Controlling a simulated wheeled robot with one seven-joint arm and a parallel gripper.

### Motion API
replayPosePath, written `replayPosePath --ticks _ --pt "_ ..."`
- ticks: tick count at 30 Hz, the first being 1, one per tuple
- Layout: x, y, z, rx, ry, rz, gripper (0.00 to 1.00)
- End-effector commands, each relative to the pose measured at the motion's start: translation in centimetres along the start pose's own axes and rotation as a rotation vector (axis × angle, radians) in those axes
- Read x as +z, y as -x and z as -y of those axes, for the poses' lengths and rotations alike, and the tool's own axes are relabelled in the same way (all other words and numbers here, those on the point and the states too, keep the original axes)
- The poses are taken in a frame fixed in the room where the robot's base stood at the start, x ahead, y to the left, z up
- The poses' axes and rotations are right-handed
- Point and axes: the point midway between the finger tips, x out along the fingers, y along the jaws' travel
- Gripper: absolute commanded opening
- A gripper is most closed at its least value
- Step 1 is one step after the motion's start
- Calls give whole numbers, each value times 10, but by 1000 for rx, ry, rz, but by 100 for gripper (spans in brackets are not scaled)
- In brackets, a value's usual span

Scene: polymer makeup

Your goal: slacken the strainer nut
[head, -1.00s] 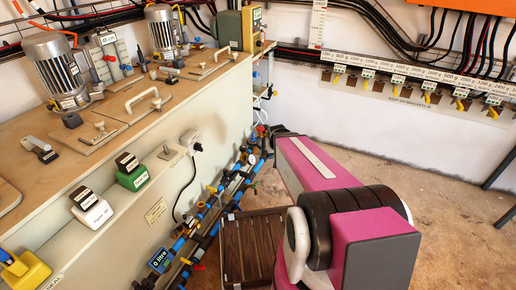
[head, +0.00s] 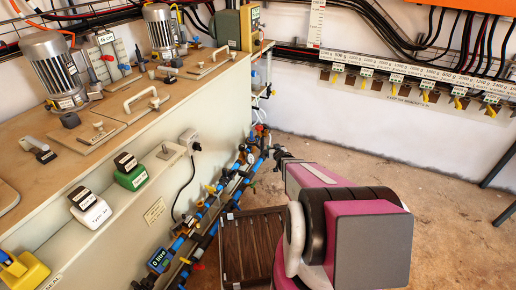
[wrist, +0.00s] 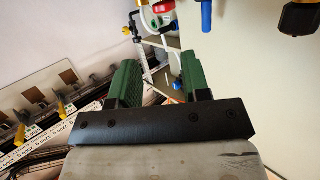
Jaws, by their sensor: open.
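My gripper (wrist: 158,68) shows in the wrist view with its two green fingers apart and nothing between them. I cannot pick out the strainer nut with certainty. A dark, rounded fitting with a brass-coloured part (wrist: 298,16) is cut off at the wrist view's top right, apart from my fingers. A blue rod-like part (wrist: 206,14) hangs to its left.
A white fitting with a red part (wrist: 162,14) and thin tubing lie beyond my fingers. The cream cabinet (head: 110,235) stands left of my arm. A brown slatted panel (head: 250,248) lies beside my arm.

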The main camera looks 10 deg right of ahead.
Motion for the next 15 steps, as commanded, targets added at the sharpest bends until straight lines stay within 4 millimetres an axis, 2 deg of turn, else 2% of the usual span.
replayPosePath --ticks 1,6,11,15 --pt "13 -9 0 -43 -4 -36 43" --pt "38 -15 12 -196 -27 -148 43" --pt "52 -13 21 -291 -46 -205 43" --pt "55 -12 24 -322 -51 -222 43"
